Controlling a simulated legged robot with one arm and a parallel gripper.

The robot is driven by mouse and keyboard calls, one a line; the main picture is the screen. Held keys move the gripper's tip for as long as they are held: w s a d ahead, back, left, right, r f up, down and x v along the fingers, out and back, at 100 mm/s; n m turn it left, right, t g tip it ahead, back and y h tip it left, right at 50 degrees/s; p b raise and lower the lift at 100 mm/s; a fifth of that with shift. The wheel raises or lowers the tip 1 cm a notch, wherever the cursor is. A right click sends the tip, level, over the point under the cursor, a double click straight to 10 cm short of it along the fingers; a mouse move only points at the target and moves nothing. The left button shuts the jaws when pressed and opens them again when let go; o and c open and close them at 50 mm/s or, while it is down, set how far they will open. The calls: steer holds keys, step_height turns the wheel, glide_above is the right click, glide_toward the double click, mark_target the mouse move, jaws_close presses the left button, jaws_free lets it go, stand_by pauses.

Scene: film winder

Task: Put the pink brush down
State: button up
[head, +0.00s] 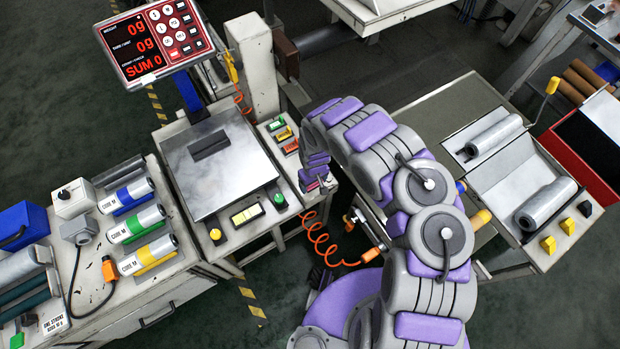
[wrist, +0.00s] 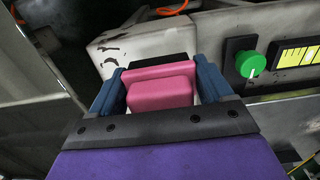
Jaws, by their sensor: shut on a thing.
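The pink brush (wrist: 158,90) sits between the two blue fingers of my gripper (wrist: 161,70) in the wrist view. The fingers are shut on its sides. A dark strip shows just past its far edge; I cannot tell whether it belongs to the brush. In the head view my gripper (head: 318,182) is at the right end of the scale bench, beside the button panel, and the brush is too small there to make out clearly. I cannot tell whether the brush touches a surface.
A scuffed white block (wrist: 125,45) lies just beyond the brush. A green knob (wrist: 250,65) and a yellow display (wrist: 297,55) are to its right. The scale's metal plate (head: 245,180) is bare on top except for a dark block. An orange coiled cord (head: 325,245) hangs below my gripper.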

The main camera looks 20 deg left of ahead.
steer(key=w, duration=0.2)
steer(key=w+b, duration=0.1)
steer(key=w, duration=0.1)
steer(key=shift+w+a, duration=0.1)
steer(key=shift+a, duration=0.3)
steer(key=shift+w+a+b, duration=0.2)
steer(key=shift+w+b, duration=0.05)
steer(key=shift+b, duration=0.05)
steer(key=f, duration=0.1)
steer(key=a+f+b, duration=0.1)
steer(key=f, duration=0.1)
steer(key=shift+f, duration=0.2)
steer(key=shift+f+b, duration=0.35)
steer(key=shift+d+r, duration=0.2)
steer(key=shift+d, duration=0.1)
steer(key=shift+d+f, duration=0.1)
steer(key=shift+d, duration=0.1)
steer(key=o, duration=1)
steer(key=shift+a, duration=0.25)
